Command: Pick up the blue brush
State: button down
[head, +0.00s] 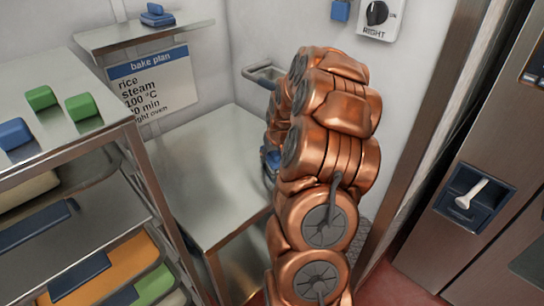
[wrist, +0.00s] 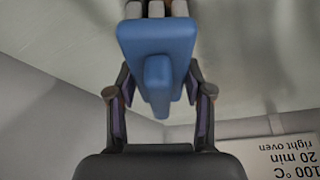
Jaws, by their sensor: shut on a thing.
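The blue brush (wrist: 158,42) fills the upper middle of the wrist view. It has a wide blue back, a blue handle pointing toward the wrist camera, and pale and brownish bristles at the top edge. My gripper (wrist: 160,88) has a finger on each side of the handle and is shut on it. In the head view my copper arm hides the gripper and most of what it holds. A small patch of blue (head: 271,158) shows at the arm's left edge, over the steel counter.
A wall shelf (head: 120,36) at upper left holds another blue object (head: 154,15). Below it hangs the bake plan sign (head: 155,85). A steel rack (head: 60,150) with green and blue blocks stands at left. The steel counter (head: 195,180) looks clear at its left.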

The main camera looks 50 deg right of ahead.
jog(key=shift+r, duration=0.1)
jog(key=shift+r+b, duration=0.85)
jog(key=shift+r, duration=0.45)
jog(key=shift+s+r, duration=0.1)
jog(key=shift+r, duration=0.25)
jog(key=s+a+b, duration=0.2)
jog(key=s, duration=0.5)
jog(key=s+a+r+b, duration=0.1)
jog(key=s+a+b, duration=0.2)
jog(key=s, duration=0.5)
jog(key=shift+a+r, duration=0.15)
jog(key=shift+r, duration=0.1)
